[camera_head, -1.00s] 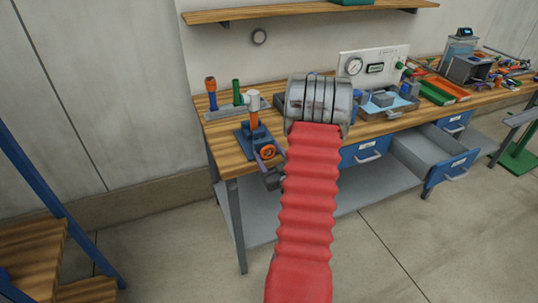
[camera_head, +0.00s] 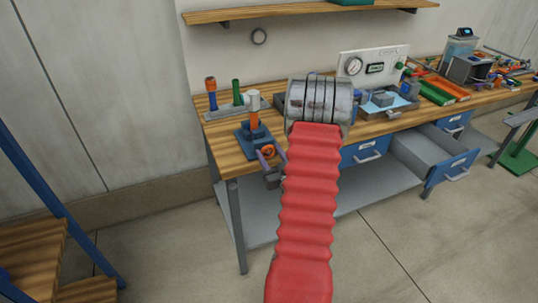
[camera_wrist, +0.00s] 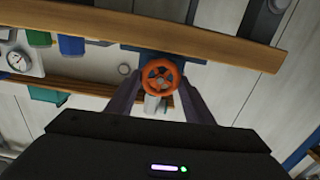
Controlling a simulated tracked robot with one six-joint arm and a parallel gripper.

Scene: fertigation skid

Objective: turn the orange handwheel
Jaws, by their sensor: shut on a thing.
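The orange handwheel (camera_head: 269,150) sits on the front of a blue valve base (camera_head: 249,137) near the left front edge of the bench. In the wrist view the handwheel (camera_wrist: 161,87) faces me, with a round rim and spokes. My gripper (camera_head: 267,158) is at the wheel, and one finger crosses its left part in the head view. In the wrist view the two purple-grey fingers of my gripper (camera_wrist: 161,93) stand left and right of the wheel, shut on it. An orange post with a white top (camera_head: 253,104) rises from the base.
A rack (camera_head: 232,109) with an orange-topped piece and a green piece stands behind the valve. A gauge panel (camera_head: 373,66), trays and an open drawer (camera_head: 425,150) are to the right. My red-sleeved arm hides part of the bench front.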

